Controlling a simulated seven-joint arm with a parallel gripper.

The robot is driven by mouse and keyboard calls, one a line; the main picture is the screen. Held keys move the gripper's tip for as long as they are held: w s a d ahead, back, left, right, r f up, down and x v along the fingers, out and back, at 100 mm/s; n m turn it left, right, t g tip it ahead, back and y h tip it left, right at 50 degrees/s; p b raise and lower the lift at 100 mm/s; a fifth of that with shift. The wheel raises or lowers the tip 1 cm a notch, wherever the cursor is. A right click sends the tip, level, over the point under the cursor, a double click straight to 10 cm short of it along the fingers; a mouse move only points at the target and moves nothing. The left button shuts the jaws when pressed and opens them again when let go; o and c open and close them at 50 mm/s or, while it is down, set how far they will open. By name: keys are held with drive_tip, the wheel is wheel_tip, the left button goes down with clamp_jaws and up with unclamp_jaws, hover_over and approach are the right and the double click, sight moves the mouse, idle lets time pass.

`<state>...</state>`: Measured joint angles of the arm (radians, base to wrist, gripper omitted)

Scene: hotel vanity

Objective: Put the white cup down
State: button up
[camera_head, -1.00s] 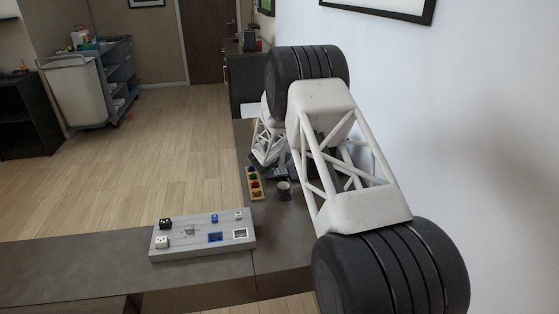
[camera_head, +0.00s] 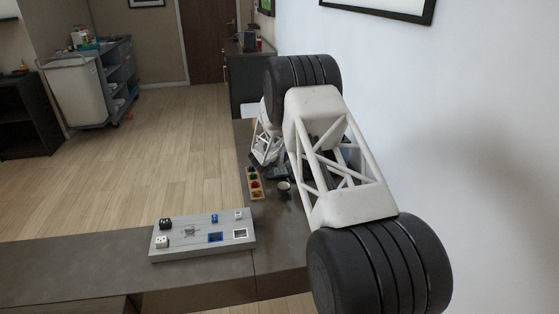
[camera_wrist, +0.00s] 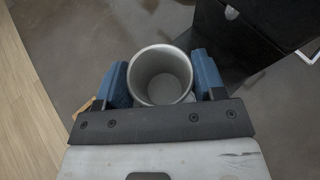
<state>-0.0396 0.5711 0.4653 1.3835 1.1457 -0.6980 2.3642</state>
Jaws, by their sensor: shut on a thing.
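The white cup (camera_wrist: 160,76) is between the two blue fingers of my gripper (camera_wrist: 161,84) in the wrist view, with its open mouth facing the camera and its inside empty. The fingers press on its left and right sides. In the head view the cup (camera_head: 284,188) shows small, just below my gripper (camera_head: 280,174) and over the grey counter (camera_head: 290,225). I cannot tell whether its base touches the counter.
A wooden tray with coloured pieces (camera_head: 254,183) lies left of the cup. A grey board with small blocks and sockets (camera_head: 203,235) lies nearer. A black box (camera_wrist: 235,35) stands close right of the gripper in the wrist view. The wall (camera_head: 470,130) bounds the right side.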

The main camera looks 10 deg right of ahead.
drive_tip(key=shift+f, duration=1.05)
drive_tip(key=shift+f, duration=0.15)
drive_tip(key=o, duration=1)
drive_tip(key=shift+v, duration=6.05)
